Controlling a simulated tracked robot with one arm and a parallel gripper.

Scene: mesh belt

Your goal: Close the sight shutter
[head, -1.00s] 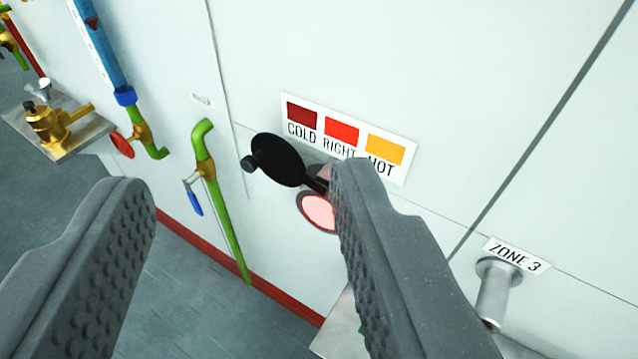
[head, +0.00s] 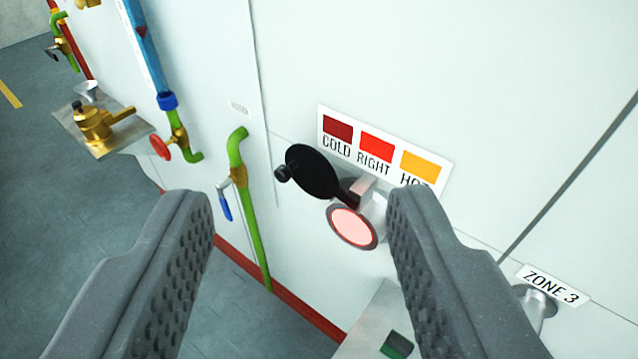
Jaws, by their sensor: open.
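The sight shutter (head: 312,171) is a black round disc with a small black knob (head: 283,173) on its left. It is swung up and to the left of the sight port (head: 353,227), whose pinkish-white glowing glass with a red rim is uncovered. A short dark arm joins the shutter to the port's grey housing. My gripper (head: 302,205) is open and empty, one finger on each side of the picture. The shutter and port appear between the fingertips, beyond them. The right finger hides part of the port's housing. I see no contact.
A COLD/RIGHT/HOT colour label (head: 385,145) is on the pale wall above the port. A green pipe (head: 247,215) with a blue-handled valve stands to the left. A grey metal plate (head: 372,322) juts out below. A ZONE 3 label (head: 553,285) is at right.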

